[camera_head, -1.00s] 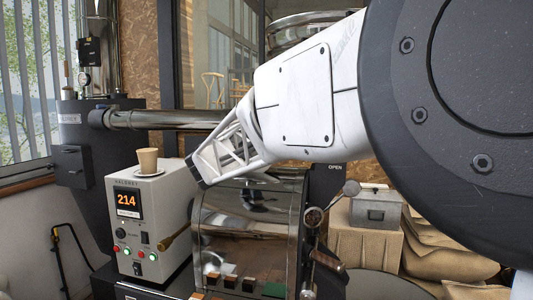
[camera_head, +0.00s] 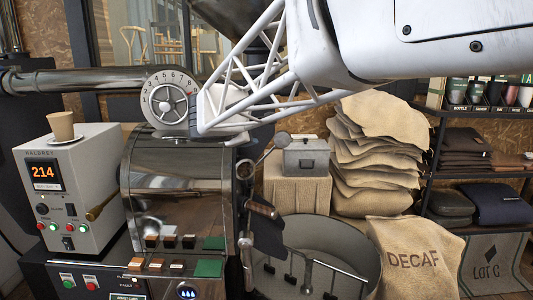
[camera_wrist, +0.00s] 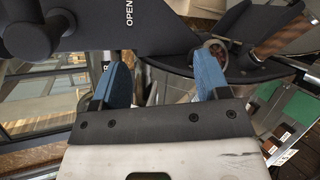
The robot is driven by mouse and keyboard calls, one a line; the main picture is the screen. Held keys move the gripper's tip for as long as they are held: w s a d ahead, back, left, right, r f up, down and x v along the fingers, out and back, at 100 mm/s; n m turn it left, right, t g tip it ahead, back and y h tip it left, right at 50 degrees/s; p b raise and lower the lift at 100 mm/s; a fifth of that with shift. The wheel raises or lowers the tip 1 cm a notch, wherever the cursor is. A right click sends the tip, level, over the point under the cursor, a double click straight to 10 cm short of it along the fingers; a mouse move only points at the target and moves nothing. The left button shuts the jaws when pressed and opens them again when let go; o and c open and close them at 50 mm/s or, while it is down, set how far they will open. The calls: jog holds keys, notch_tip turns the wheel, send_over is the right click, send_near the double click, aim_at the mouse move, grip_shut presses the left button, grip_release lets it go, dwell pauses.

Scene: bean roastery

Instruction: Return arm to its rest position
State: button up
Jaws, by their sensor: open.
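My gripper (camera_wrist: 164,78) shows in the wrist view with two blue fingertips spread apart and nothing between them. In the head view my white arm reaches in from the upper right, and its lattice end (camera_head: 245,95) is in front of the roaster near the numbered dial (camera_head: 168,84). The fingertips cannot be made out in the head view. In the wrist view a dark panel marked OPEN (camera_wrist: 150,22) and a wooden handle (camera_wrist: 284,36) lie beyond the fingers.
The roaster drum front (camera_head: 175,200) stands below my arm, with a round cooling tray (camera_head: 345,250) to its right. A control box (camera_head: 75,190) with a paper cup (camera_head: 61,125) on top is at left. Sacks (camera_head: 375,155) and a shelf (camera_head: 480,175) stand at right.

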jog(key=s+d+f+m+g, duration=0.3)
jog(key=s+d+f+m, duration=0.15)
jog(key=s+d, duration=0.5)
jog(key=s+d+f+m+g, duration=0.3)
jog(key=s+d+f+m, duration=0.15)
jog(key=s+d, duration=0.45)
jog(key=s+d+f+m+g+y, duration=0.2)
jog(key=s+f+m, duration=0.2)
jog(key=s, duration=0.7)
jog(key=s+d+f+m+g+y, duration=0.2)
jog(key=s+f+m, duration=0.3)
jog(key=s, duration=0.5)
notch_tip(320, 180, down, 2)
jog(key=shift+s+d+f+m+y, duration=0.1)
jog(key=shift+s+d+m+y, duration=0.25)
jog(key=shift+d+y, duration=0.35)
